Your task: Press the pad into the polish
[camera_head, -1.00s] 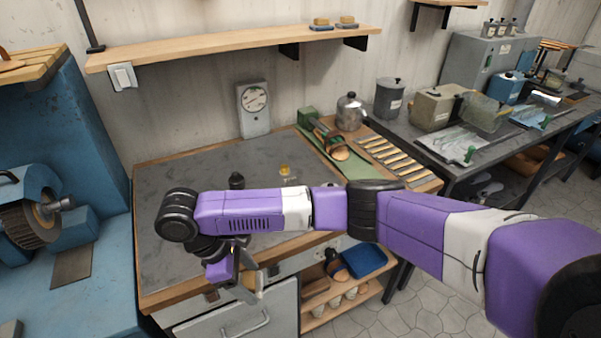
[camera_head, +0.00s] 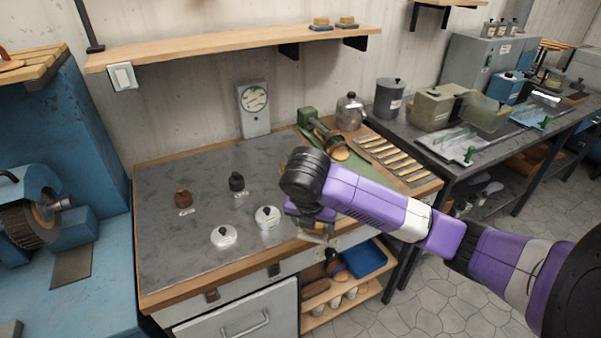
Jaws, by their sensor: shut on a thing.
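My gripper (camera_head: 317,232) is low over the front right of the grey-topped bench, near its wooden front edge. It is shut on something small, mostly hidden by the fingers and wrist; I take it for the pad. A brown pot (camera_head: 183,198) and a black pot (camera_head: 237,182) stand on the bench to the left, each with a small label. Two round pale tins with dark knobs, one nearer the front (camera_head: 223,236) and one to its right (camera_head: 268,217), sit left of my gripper. I cannot tell which vessel holds the polish.
A dial gauge (camera_head: 254,108) stands at the back by the wall. A shelf (camera_head: 220,48) overhangs the back. The bench's left front is clear.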

